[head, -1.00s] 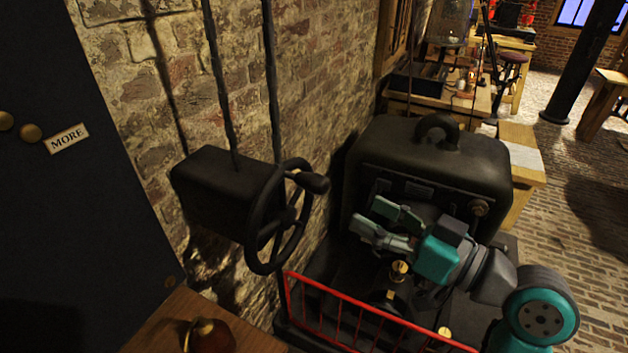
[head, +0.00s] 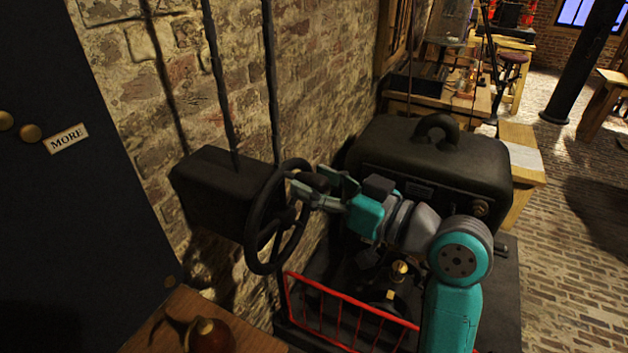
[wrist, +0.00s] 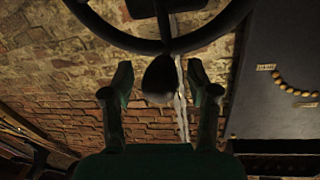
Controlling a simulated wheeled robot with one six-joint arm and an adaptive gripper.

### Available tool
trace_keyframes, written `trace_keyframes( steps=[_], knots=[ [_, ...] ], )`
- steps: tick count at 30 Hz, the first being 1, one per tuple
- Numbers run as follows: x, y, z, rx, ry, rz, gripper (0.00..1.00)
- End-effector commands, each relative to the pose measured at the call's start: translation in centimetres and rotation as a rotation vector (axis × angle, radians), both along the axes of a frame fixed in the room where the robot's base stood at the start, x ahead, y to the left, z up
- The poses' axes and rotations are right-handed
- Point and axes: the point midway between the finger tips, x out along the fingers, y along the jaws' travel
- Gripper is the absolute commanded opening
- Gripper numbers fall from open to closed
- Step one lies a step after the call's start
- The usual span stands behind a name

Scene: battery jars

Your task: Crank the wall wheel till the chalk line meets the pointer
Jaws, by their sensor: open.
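The dark wall wheel (head: 254,232) stands upright on the side of a black box (head: 212,195) fixed to the brick wall. Its crank handle (head: 313,181) sticks out at the upper right of the rim. My gripper (head: 319,186) is open at the handle. In the wrist view the rounded handle end (wrist: 160,80) shows between my two spread fingers, with a visible gap on each side. The wheel rim (wrist: 205,38) crosses the top of that view. I cannot make out a chalk line or a pointer for certain.
A large black cabinet (head: 440,160) stands right behind my arm. A red railing (head: 340,320) runs below the wheel. A wooden surface with a round brown object (head: 210,337) lies at lower left. A dark panel marked MORE (head: 66,138) is at left.

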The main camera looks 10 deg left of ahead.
Motion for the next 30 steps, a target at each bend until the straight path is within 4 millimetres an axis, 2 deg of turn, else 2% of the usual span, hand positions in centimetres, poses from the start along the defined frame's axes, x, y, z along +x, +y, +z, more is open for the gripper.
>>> trace_keyframes(
  steps=[11, 14, 18, 26, 30],
  knots=[
    [0.25, 0.53, 0.02, 0.000, 0.000, 0.001, 0.59],
    [0.24, 0.52, 0.02, 0.000, 0.000, 0.000, 0.37],
    [0.24, 0.52, 0.02, 0.000, 0.000, 0.000, 0.02],
    [0.35, 0.57, 0.02, 0.002, 0.003, 0.001, 0.00],
    [1.03, 0.93, 0.04, 0.010, 0.028, 0.001, 0.00]
  ],
)
